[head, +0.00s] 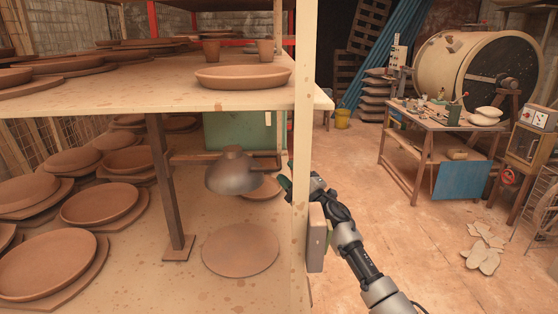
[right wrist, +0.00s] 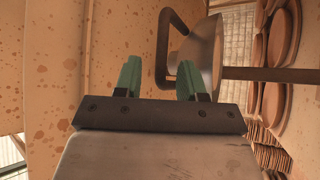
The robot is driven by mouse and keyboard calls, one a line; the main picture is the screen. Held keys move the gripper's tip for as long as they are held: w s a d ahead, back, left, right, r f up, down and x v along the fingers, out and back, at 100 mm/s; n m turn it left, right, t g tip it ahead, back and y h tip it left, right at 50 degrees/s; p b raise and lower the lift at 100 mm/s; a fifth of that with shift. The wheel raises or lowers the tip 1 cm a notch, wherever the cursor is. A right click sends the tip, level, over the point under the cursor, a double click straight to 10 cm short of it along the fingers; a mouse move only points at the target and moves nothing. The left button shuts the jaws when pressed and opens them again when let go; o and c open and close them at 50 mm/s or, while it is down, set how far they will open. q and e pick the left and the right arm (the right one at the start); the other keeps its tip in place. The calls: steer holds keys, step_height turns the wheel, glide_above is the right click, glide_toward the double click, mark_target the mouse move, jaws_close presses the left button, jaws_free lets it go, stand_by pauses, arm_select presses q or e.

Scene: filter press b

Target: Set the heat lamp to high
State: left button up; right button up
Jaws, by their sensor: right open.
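The heat lamp (head: 232,172) is a grey metal shade on a horizontal arm over a round clay disc (head: 240,250) on the lower shelf. In the right wrist view, the lamp (right wrist: 208,52) and its bent dark pipe (right wrist: 164,45) lie just beyond the fingers. My right gripper (head: 287,182) reaches past the front post, right of the lamp. I cannot make out the lamp's setting. My left gripper is not in view.
The wooden post (head: 302,120) stands close beside my right arm. The upper shelf (head: 150,98) is overhead. Clay plates (head: 45,262) fill the lower shelf's left. A workbench (head: 440,130) and a large drum (head: 465,62) stand behind at right. Floor to the right is mostly clear.

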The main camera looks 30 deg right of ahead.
mark_target(279, 161)
steer(key=x, duration=0.4)
steer(key=shift+w+p, duration=0.25)
steer(key=shift+p, duration=0.05)
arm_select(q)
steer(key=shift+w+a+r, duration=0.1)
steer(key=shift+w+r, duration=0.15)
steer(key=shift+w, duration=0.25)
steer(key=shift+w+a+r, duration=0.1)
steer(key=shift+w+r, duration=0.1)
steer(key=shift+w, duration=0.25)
arm_select(e)
jaws_close()
